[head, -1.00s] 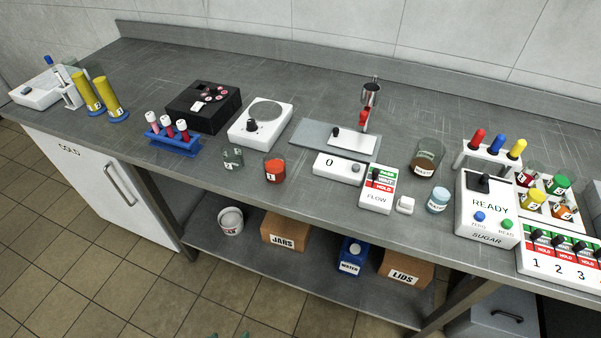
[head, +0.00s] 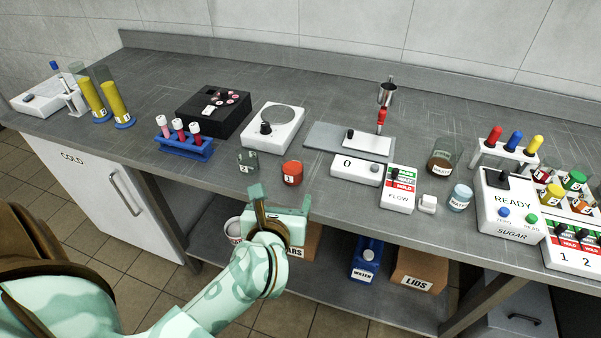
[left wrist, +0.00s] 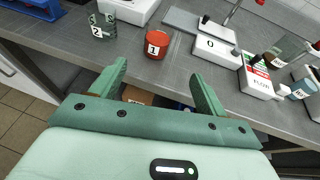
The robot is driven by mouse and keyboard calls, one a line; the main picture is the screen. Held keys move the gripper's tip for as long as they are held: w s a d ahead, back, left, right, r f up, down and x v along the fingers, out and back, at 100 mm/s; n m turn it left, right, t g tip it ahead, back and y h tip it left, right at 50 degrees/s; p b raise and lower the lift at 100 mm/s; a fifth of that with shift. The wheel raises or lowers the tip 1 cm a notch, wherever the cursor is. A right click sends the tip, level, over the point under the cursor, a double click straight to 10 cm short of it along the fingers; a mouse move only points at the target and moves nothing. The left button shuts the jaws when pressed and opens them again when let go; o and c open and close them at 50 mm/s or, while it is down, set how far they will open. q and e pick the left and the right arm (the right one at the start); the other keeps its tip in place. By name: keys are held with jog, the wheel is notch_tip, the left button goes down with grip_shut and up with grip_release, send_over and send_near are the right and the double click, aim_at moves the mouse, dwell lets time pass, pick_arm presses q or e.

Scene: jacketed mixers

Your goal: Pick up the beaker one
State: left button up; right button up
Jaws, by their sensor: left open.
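Beaker one (head: 292,173) is a small glass with red-orange content and a label "1". It stands on the grey bench near the front edge. It also shows in the left wrist view (left wrist: 157,44), upright, ahead of the fingers. Beaker two (head: 247,161), clear and greenish with a label "2", stands just left of it and shows in the left wrist view (left wrist: 102,25). My left gripper (head: 279,196) is open and empty in front of the bench edge, short of beaker one. Its two fingers (left wrist: 158,85) point toward the beaker, which lies between their lines. My right gripper is not in view.
A hotplate (head: 272,127) stands behind the beakers and a blue tube rack (head: 184,146) to their left. A white "0" scale box (head: 355,170) is to the right. The bench's front edge lies between my gripper and beaker one. A lower shelf holds boxes.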

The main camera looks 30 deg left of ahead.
aim_at(291, 173)
pick_arm(q)
jog(key=b+x, duration=0.2)
jog(key=x, duration=0.7)
jog(key=shift+w+a+f, duration=0.1)
jog(key=shift+w+f, duration=0.05)
jog(key=shift+w, duration=0.05)
jog(key=b+x, duration=0.2)
jog(key=x, duration=0.3)
jog(key=shift+a, duration=0.2)
jog(key=shift+w+a, duration=0.2)
jog(key=shift+w, duration=0.25)
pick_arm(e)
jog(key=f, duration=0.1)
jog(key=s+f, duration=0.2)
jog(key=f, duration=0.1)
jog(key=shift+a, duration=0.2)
pick_arm(q)
jog(key=c, duration=1)
jog(key=shift+c, duration=0.7)
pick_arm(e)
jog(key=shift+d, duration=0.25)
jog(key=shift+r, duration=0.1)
